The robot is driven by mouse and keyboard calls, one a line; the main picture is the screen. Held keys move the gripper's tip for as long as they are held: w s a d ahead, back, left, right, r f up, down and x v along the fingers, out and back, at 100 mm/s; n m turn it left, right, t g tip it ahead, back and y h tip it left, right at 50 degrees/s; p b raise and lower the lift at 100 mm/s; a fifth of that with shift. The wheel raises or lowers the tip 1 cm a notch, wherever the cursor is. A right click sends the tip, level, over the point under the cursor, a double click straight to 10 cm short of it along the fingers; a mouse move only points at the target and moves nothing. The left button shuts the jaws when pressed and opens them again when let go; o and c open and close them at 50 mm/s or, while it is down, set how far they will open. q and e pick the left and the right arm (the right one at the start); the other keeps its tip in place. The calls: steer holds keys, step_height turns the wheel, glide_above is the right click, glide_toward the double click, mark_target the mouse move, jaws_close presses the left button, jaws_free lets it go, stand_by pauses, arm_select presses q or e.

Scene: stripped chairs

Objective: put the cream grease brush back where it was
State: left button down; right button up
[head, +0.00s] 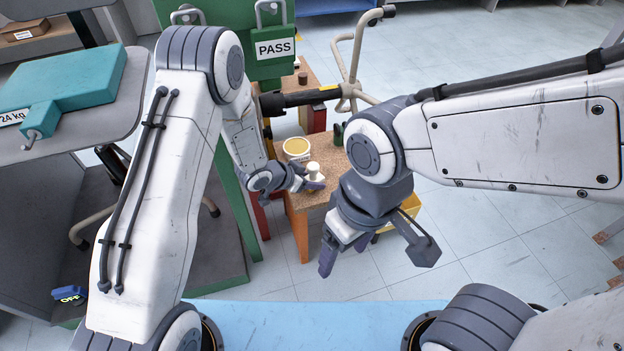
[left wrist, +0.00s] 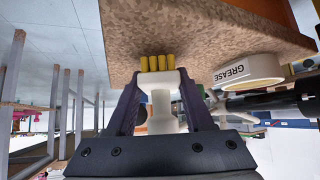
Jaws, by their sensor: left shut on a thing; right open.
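My left gripper (head: 306,184) is shut on the cream grease brush (head: 313,170), at the near part of a speckled brown bench top (head: 325,158). In the left wrist view the brush (left wrist: 160,92) is between the two fingers, its yellow bristles (left wrist: 157,63) pointing away from the palm. The bench top (left wrist: 200,35) is close by; I cannot tell whether the brush touches it. A cream grease tub (head: 296,149) stands on the bench just behind the brush; its GREASE label shows in the left wrist view (left wrist: 245,72). My right gripper (head: 346,254) is open and empty, lower and to the right.
A dark cylinder on a bare chair frame (head: 346,88) reaches over the bench behind the tub. A green bottle-like thing (head: 338,133) stands near my right arm. A yellow bin (head: 411,206) is right of the bench. A green post with a PASS sign (head: 274,48) rises at the left.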

arm_select(q)
steer(key=shift+f, duration=0.35)
steer(key=shift+c, duration=1.4)
jaws_free()
steer(key=shift+r, duration=0.5)
steer(key=s+a+r+y+p, duration=0.2)
steer(key=s+a+r, duration=0.1)
steer(key=r, duration=0.4)
steer(key=s+a+r+y+p, duration=0.1)
steer(key=s+a+r+p, duration=0.2)
steer(key=r, duration=0.4)
steer(key=s+r+n+g+y, duration=0.1)
steer(key=s+r+g, duration=0.2)
steer(key=s, duration=1)
steer(key=s+d+r+n+g+y, duration=0.1)
steer(key=s+r+g+y, duration=0.1)
steer(key=s+r, duration=0.7)
steer(key=s+g, duration=0.1)
steer(key=s, duration=0.3)
steer(key=shift+d+r, duration=0.2)
